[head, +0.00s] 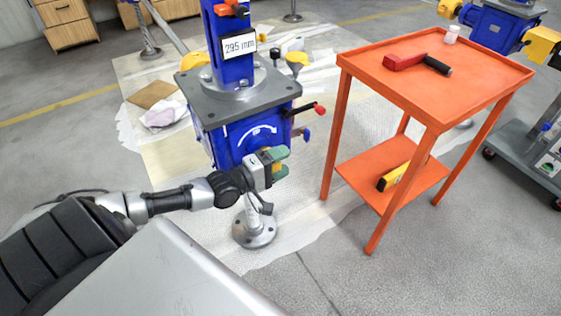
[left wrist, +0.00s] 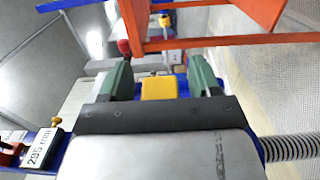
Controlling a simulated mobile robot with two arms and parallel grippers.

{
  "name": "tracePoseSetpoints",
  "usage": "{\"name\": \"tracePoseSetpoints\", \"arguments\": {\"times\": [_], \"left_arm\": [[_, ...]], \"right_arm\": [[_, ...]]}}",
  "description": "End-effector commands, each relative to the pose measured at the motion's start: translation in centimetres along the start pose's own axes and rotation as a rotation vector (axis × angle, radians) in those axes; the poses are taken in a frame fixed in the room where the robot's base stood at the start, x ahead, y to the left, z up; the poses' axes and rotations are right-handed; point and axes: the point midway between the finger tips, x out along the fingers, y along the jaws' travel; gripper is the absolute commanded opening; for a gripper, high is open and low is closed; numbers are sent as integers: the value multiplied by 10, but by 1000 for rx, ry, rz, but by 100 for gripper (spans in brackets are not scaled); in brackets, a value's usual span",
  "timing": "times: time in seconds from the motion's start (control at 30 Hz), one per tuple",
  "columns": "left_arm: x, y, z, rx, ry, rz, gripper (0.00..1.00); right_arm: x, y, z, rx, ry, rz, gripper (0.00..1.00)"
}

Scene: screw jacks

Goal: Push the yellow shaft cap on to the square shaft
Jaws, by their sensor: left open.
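The blue screw jack (head: 240,136) stands with a grey top plate and a white arrow on its front face. My left gripper (head: 279,162), with green fingers, is at the jack's lower right side. It is open. The yellow shaft cap (left wrist: 160,88) lies between the spread fingers in the left wrist view, with a gap to each finger. In the head view only a bit of yellow (head: 276,168) shows between the fingers. I cannot see the square shaft, so I cannot tell how the cap sits on it. My right gripper is not in view.
An orange table (head: 432,72) stands to the right, with a red-and-black tool (head: 415,62) and a small white container (head: 451,34) on top. A yellow level (head: 393,176) lies on its lower shelf. A red-knobbed lever (head: 318,110) sticks out above my gripper.

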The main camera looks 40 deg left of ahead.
Motion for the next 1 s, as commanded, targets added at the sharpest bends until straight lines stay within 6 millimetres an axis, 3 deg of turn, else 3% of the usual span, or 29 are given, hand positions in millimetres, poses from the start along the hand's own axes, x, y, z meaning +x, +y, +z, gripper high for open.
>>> {"name": "tracePoseSetpoints", "arguments": {"times": [0.2, 0.7, 1.0], "left_arm": [[-10, 0, 0, 0, 0, -4, 62], [-96, 0, 0, 0, 0, -5, 62], [-108, 0, 0, 0, 0, 1, 62]], "right_arm": [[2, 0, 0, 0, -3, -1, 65], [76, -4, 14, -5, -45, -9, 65], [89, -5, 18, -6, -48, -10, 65]]}}
